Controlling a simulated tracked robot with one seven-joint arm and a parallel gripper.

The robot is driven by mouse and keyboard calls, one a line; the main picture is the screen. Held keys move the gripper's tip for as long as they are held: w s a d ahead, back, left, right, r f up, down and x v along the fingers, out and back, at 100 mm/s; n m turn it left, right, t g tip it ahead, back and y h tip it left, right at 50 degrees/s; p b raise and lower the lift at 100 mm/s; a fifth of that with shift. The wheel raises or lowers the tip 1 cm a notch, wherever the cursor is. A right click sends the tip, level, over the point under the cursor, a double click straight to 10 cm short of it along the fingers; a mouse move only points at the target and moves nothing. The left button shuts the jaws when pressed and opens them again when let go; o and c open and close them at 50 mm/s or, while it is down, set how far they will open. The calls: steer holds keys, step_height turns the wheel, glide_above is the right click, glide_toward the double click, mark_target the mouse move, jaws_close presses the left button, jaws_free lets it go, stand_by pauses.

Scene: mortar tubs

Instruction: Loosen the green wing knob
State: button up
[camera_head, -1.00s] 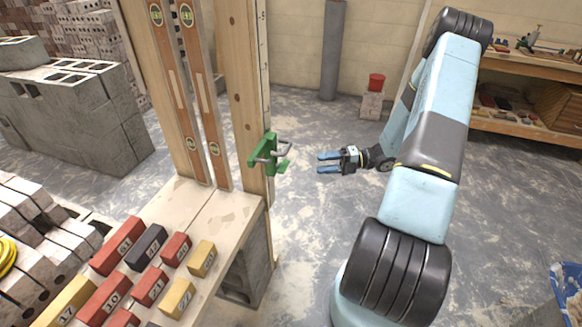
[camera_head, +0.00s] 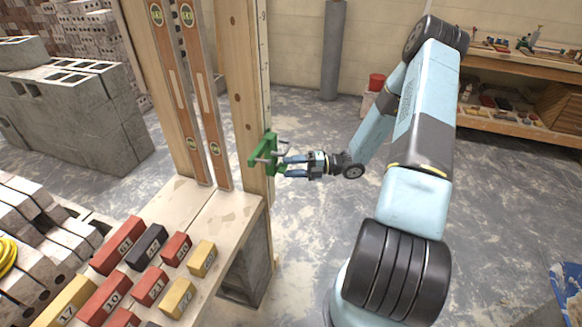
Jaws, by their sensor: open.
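A green clamp-like fitting (camera_head: 263,152) with a grey metal bar is fixed to the edge of a wooden post. The part of it facing my arm, where a wing knob would be, is small and partly hidden by my fingertips. My gripper (camera_head: 291,166) is open, its two blue fingers pointing left at the fitting's right side. The fingertips overlap or nearly reach the green part in this view. I cannot tell whether they touch it.
The wooden post (camera_head: 236,70) stands at a bench (camera_head: 222,215) holding several numbered bricks (camera_head: 149,246). Two spirit levels (camera_head: 206,95) lean beside it. Concrete blocks (camera_head: 65,125) stand at left. A red bucket (camera_head: 377,81) is behind my arm.

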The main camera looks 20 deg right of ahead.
steer(key=shift+x, duration=0.9)
steer(key=shift+c, duration=0.5)
